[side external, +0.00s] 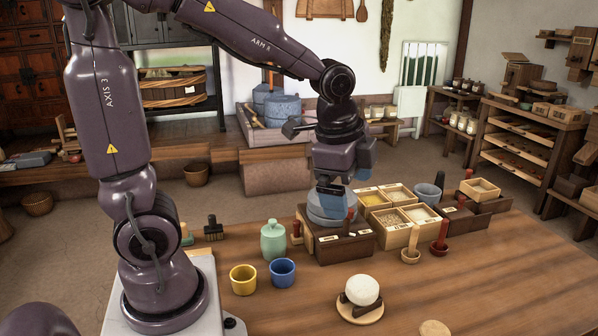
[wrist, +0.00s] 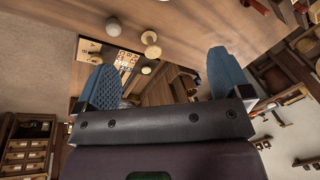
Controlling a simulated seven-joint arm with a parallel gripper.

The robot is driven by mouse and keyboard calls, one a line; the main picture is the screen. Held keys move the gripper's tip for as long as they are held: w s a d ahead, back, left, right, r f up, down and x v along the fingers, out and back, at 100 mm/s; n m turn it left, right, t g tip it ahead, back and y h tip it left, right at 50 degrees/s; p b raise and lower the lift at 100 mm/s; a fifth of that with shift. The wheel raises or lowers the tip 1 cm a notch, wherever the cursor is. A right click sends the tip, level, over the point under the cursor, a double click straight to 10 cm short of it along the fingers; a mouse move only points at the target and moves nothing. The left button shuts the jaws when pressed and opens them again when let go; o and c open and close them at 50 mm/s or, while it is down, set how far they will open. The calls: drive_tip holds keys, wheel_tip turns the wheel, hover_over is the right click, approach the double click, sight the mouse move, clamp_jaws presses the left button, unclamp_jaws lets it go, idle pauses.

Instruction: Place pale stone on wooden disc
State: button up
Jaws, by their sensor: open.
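The pale stone (side external: 361,289), a rounded whitish lump, sits in a dark cradle (side external: 345,300) at the front of the table in the side view. Under the cradle is a round, light wooden base (side external: 372,317). A separate pale wooden disc (side external: 434,328) lies to its right near the bottom edge of that view. My gripper (side external: 331,190) is well behind and above the stone, close over a grey round stone (side external: 328,206) on a dark box. Its blue fingers stand wide apart in the wrist view (wrist: 168,62), with nothing seen between them up close.
Yellow (side external: 243,279) and blue (side external: 282,272) cups and a green jar (side external: 273,240) stand left of the pale stone. The table's right front is mostly clear.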

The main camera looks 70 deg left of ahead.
drive_tip(key=s+d+r+n+t, duration=0.2)
drive_tip(key=s+r+n, duration=0.3)
drive_tip(key=s+n, duration=0.4)
drive_tip(key=shift+s+d+r+t+h, duration=0.3)
drive_tip(key=shift+s+t+h, duration=0.1)
drive_tip(key=shift+s+t, duration=0.1)
